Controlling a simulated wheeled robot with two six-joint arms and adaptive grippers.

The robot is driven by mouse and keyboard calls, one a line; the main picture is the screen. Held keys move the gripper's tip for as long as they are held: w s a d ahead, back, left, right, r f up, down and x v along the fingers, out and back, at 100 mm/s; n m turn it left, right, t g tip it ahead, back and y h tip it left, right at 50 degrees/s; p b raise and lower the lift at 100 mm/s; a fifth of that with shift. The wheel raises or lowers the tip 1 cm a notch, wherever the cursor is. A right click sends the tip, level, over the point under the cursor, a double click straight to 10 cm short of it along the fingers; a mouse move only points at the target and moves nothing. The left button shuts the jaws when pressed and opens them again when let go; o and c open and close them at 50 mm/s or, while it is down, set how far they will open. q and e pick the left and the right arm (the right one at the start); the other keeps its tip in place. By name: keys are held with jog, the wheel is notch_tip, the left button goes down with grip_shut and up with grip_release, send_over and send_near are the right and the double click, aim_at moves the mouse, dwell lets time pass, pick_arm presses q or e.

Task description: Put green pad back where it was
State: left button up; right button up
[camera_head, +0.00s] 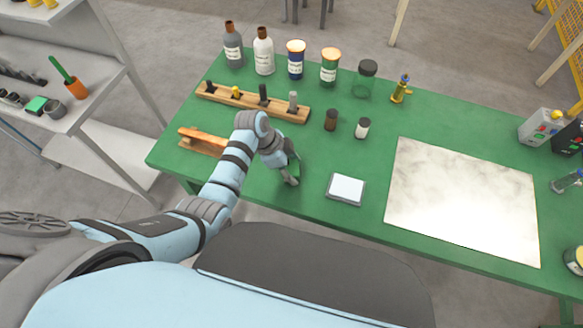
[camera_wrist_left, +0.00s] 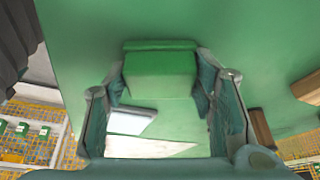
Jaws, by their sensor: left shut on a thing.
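The green pad (camera_wrist_left: 160,72) is a small green block with a raised edge, held between the two fingers of my left gripper (camera_wrist_left: 160,92) in the left wrist view. In the head view my left gripper (camera_head: 290,178) is over the green table (camera_head: 245,205), left of the small white-topped square plate (camera_head: 346,188). Only a little of the pad shows there, green against green. I cannot tell whether it touches the table. My right gripper is in neither view.
Behind my gripper is a wooden rack (camera_head: 217,98) with several pegs. A wooden block (camera_head: 203,141) lies left of it. Bottles and jars line the back. A small green item (camera_head: 37,104) sits on the left shelf.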

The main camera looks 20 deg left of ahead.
pick_arm(q)
jog(key=shift+f, duration=0.3)
jog(key=o, duration=1.1)
jog(key=shift+s, duration=0.1)
jog(key=shift+w, duration=0.2)
jog(key=shift+r, duration=0.5)
jog(key=p+v, duration=0.2)
jog(key=v, duration=0.9)
jog(key=shift+r+p, duration=0.35)
jog(key=shift+p, duration=0.05)
jog(key=shift+s+a, duration=0.15)
